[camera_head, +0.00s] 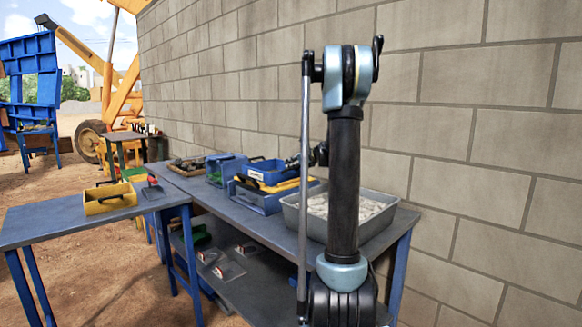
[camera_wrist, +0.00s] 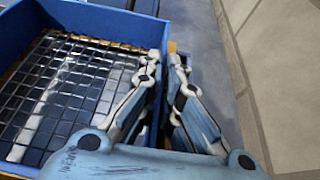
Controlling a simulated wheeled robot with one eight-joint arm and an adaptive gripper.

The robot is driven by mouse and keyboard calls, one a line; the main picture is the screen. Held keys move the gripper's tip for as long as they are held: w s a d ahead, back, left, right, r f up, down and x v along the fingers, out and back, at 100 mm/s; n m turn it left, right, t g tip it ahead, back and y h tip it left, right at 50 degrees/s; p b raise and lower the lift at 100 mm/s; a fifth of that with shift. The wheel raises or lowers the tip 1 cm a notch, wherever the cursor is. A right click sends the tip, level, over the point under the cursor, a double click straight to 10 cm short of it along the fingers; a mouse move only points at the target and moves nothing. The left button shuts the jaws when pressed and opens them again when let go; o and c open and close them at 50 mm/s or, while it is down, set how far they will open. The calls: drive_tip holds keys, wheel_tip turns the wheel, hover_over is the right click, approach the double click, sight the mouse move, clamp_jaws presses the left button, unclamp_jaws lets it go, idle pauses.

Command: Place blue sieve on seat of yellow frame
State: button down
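The blue sieve (camera_head: 262,168) is above the yellow frame (camera_head: 284,186) on the long bench in the head view. Whether it rests on the seat or hangs just over it, I cannot tell. In the wrist view the sieve's mesh floor (camera_wrist: 62,90) and blue wall (camera_wrist: 110,25) fill the left side. My gripper (camera_wrist: 166,62) has its fingers close together on either side of the sieve's right wall and looks shut on it. A bit of yellow shows past the fingertips. In the head view my arm hides part of the gripper.
A blue box (camera_head: 256,202) is under the yellow frame. A grey tray of pale stones (camera_head: 398,203) stands to the right, and a blue-green box (camera_head: 219,165) to the left. A yellow tray (camera_head: 110,204) is on the left table. A block wall (camera_head: 450,110) runs close behind the bench.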

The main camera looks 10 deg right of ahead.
drive_tip(key=c, duration=1.8)
unclamp_jaws()
drive_tip(key=v, duration=1.2)
drive_tip(key=shift+d, duration=0.1)
